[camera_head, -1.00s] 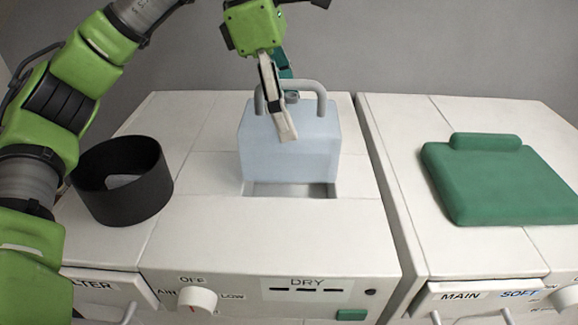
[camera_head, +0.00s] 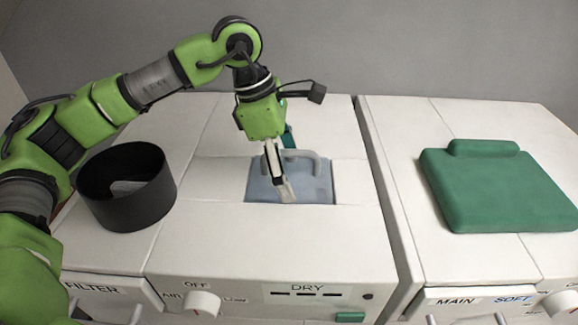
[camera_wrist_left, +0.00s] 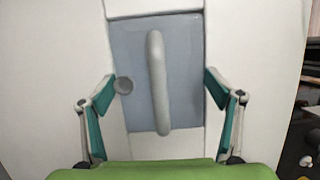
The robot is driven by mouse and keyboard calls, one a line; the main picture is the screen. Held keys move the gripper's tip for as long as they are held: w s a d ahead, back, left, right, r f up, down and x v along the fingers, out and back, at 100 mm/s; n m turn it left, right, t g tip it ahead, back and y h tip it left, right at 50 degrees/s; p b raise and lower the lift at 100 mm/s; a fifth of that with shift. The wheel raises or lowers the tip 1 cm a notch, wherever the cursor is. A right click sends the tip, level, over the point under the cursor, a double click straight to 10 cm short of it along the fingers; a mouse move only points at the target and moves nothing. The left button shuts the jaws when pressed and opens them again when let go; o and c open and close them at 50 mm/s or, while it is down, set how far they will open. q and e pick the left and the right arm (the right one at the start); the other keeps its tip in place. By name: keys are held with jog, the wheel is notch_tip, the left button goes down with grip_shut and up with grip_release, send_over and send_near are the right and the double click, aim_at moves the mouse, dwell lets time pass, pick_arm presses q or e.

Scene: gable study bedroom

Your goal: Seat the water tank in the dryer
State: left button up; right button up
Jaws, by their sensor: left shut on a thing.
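The water tank (camera_head: 315,187) is a pale blue-grey block with a raised grey handle (camera_head: 303,155). It sits down in the opening of the white dryer (camera_head: 225,235), with its top about level with the dryer's top. My left gripper (camera_head: 284,180) is shut on the tank from above. In the left wrist view, its teal-padded fingers stand on either side of the handle (camera_wrist_left: 157,85), over the tank's top (camera_wrist_left: 185,50). A small round cap (camera_wrist_left: 124,86) lies beside the left finger. The tank's sides and bottom are hidden in the opening. My right gripper is not in view.
A black open cylinder (camera_head: 126,205) stands on the dryer's top at the left, close to my left arm. A green pad (camera_head: 495,188) lies on the machine to the right, across a narrow gap. The dryer's front has a knob (camera_head: 202,303) and a DRY panel.

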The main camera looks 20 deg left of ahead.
pick_arm(q)
jog(key=shift+f, duration=0.1)
jog(key=o, duration=1.4)
jog(key=shift+d, duration=0.1)
jog(key=shift+o, duration=1.2)
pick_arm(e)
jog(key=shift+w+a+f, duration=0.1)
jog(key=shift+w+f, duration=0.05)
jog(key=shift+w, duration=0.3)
pick_arm(q)
jog(key=shift+r, duration=0.25)
jog(key=b+v, duration=0.2)
jog(key=v, duration=1)
jog(key=shift+f, duration=0.1)
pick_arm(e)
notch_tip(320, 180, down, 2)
pick_arm(q)
jog(key=shift+f, duration=0.1)
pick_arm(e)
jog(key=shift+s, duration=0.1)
